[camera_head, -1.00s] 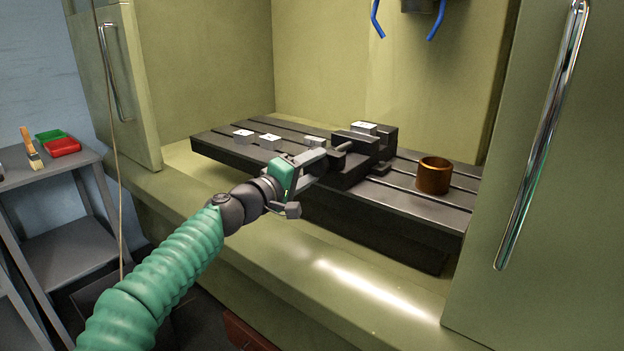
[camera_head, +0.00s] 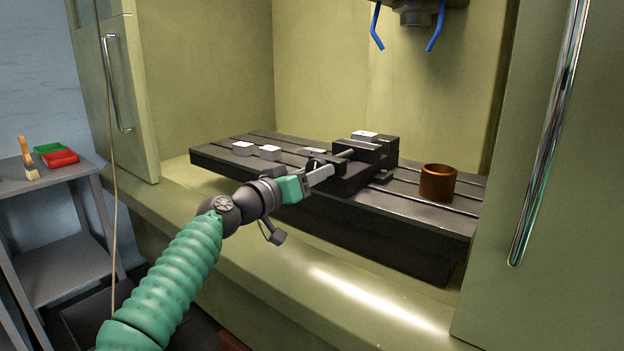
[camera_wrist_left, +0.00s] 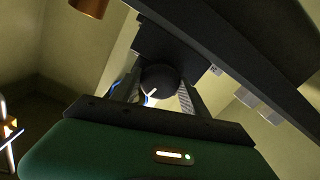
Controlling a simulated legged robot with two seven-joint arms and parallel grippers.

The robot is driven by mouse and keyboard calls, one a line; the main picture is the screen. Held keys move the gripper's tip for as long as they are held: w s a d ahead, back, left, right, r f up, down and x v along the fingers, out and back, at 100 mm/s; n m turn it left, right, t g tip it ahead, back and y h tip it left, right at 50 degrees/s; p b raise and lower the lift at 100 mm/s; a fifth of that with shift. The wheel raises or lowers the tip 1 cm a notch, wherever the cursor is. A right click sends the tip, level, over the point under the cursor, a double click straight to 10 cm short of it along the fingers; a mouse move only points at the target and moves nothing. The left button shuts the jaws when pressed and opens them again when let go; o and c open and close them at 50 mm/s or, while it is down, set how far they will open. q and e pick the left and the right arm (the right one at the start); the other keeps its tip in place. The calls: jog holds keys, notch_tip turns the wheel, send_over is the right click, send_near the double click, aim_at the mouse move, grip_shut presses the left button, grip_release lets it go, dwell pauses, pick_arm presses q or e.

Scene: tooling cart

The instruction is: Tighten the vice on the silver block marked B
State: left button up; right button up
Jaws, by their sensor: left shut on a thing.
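The dark vice (camera_head: 348,184) stands on the slotted machine table. A silver block (camera_head: 365,134) with a pale top sits at its far end, between the jaws as far as I can tell; its marking is not readable. My left gripper (camera_head: 323,174) is at the near end of the vice's screw. In the left wrist view its two fingers (camera_wrist_left: 158,92) are shut on the round dark vice knob (camera_wrist_left: 158,79), which bears a white mark. The fingers largely hide the knob in the head view. My right gripper is not in view.
Silver blocks (camera_head: 243,148) (camera_head: 269,153) (camera_head: 315,151) lie on the table left of the vice. A copper-coloured cup (camera_head: 437,183) stands at right. Blue nozzles (camera_head: 436,28) hang above. Open cabinet doors flank the opening. A side shelf holds a brush, green tray and red tray (camera_head: 60,158).

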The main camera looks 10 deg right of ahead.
pick_arm(q)
jog(key=shift+f+m+p, duration=0.2)
jog(key=shift+m+p, duration=0.65)
jog(key=shift+m, duration=14.95)
